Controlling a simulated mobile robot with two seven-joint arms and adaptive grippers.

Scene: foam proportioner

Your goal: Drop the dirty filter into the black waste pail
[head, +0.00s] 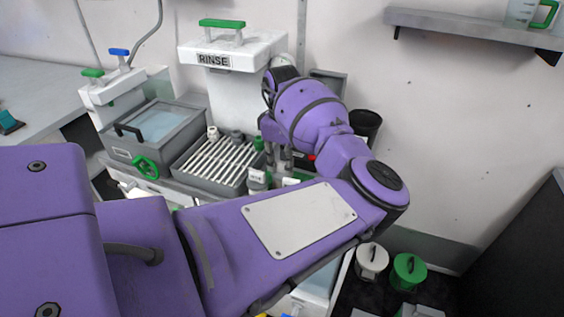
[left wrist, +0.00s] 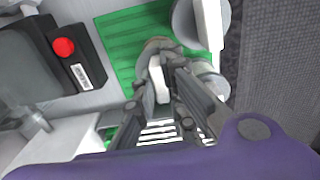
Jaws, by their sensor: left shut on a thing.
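My left gripper (head: 284,158) is mostly hidden behind its own wrist in the head view, low over the counter right of the draining rack. In the left wrist view its fingers (left wrist: 160,88) are closed on a small greyish-white piece (left wrist: 159,68) with a rounded far end. It looks like the filter, but its dirt cannot be made out. The piece is over or near a green ribbed mat (left wrist: 118,40). A black pail (head: 366,124) stands at the back right of the counter, partly hidden by my left arm. My right gripper is not in view.
A grey rack (head: 208,185) and a water-filled basin (head: 150,150) lie left of the gripper. The white RINSE unit (head: 232,95) stands behind. A box with a red button (left wrist: 64,47) is close by. White (head: 371,262) and green (head: 409,271) lidded buckets stand low at right.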

